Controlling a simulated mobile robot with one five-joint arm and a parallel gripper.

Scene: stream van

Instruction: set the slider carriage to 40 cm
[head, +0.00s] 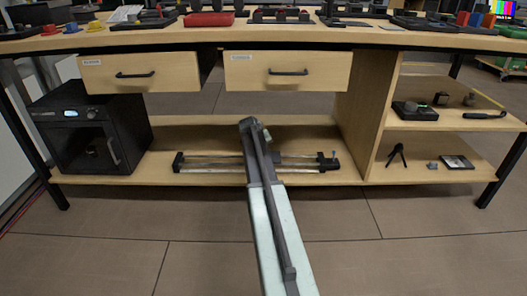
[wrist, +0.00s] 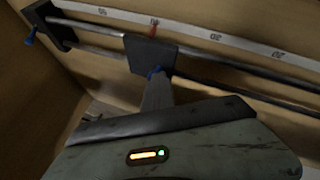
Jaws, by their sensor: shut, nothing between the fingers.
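The slider (head: 215,165) lies on the lower shelf of the bench, two rails between dark end blocks. Its carriage (wrist: 149,52) is a dark block on the rails in the wrist view. A red pointer (wrist: 153,28) stands at the carriage's top, against a white scale strip (wrist: 185,30) whose numbers are blurred and turned.
A slider end block (wrist: 55,24) with a blue knob is at the wrist view's upper left. Two drawers (head: 145,72) (head: 288,71) jut out above the slider. A black oven-like box (head: 85,130) stands left. Shelves with small items (head: 440,165) are right. The front floor is clear.

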